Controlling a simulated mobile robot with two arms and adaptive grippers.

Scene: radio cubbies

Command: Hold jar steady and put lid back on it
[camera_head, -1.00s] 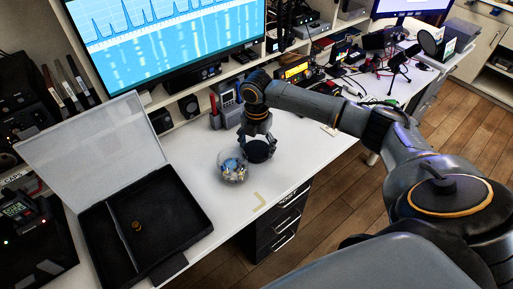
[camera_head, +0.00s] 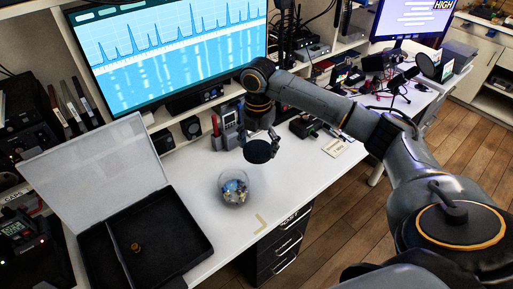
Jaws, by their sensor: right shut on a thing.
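The round glass jar (camera_head: 233,190) stands upright on the white desk, with small blue and pale pieces inside. Its top looks open. My right gripper (camera_head: 264,136) is shut on a dark round lid (camera_head: 259,153). The gripper hangs down and holds the lid tilted, above the desk, behind and to the right of the jar. The lid is apart from the jar. The fingertips are partly hidden in the dark shapes there. My left gripper is not in view.
An open black case (camera_head: 168,232) with a small brass-coloured piece (camera_head: 135,247) lies left of the jar. A monitor (camera_head: 170,50) and a shelf of devices stand behind. The desk (camera_head: 205,200) around the jar is clear; its front edge is close.

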